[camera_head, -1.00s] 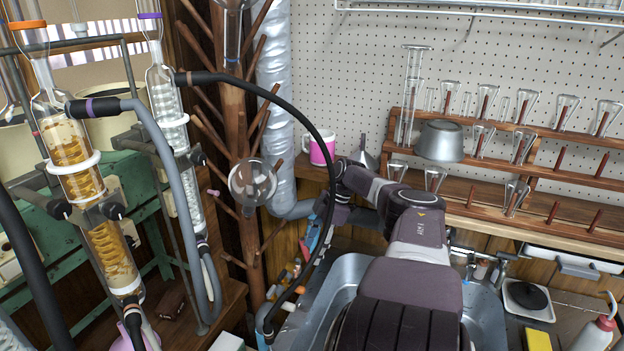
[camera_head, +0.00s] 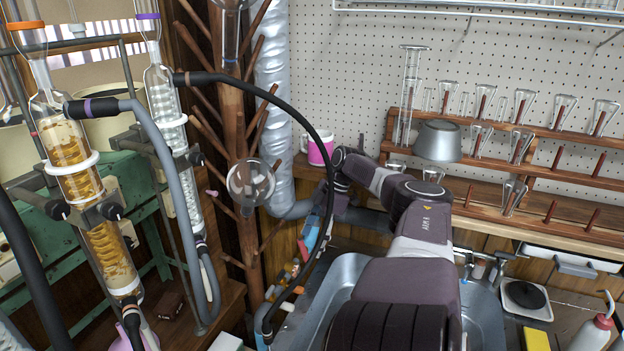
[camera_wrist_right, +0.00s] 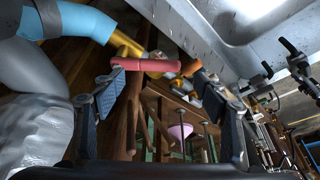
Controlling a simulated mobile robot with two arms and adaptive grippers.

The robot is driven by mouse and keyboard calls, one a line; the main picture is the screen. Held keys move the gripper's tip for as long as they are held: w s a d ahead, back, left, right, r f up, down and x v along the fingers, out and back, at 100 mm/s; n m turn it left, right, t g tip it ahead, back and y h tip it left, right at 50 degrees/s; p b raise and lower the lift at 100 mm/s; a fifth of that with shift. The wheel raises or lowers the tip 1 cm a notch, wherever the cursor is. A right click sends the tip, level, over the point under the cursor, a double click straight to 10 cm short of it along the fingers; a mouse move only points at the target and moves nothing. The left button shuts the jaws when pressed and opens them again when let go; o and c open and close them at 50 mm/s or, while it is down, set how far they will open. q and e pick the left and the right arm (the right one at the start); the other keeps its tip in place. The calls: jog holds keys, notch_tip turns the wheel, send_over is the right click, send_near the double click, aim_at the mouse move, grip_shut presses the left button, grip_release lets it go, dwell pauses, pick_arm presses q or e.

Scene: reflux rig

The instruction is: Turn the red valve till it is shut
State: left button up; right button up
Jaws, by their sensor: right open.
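The red valve handle (camera_wrist_right: 145,65) shows in the right wrist view as a red bar beside a yellow fitting (camera_wrist_right: 125,42) and a light blue pipe (camera_wrist_right: 85,20). My right gripper (camera_wrist_right: 160,78) is open, with one finger near the left end of the bar and the other to its right. The bar lies across the gap between the fingertips; whether they touch it I cannot tell. In the head view my right arm reaches down behind the black hose, and the handle cannot be made out clearly there. My left gripper is not in view.
A black hose (camera_head: 325,130) loops close to my right wrist. A round glass flask (camera_head: 251,183) hangs by the wooden peg stand (camera_head: 234,120). A metal sink (camera_head: 345,275) lies under my arm. A pink and white mug (camera_head: 319,148) stands on the back ledge.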

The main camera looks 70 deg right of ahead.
notch_tip(320, 180, up, 6)
jog(key=shift+r, duration=0.2)
dwell(0.3)
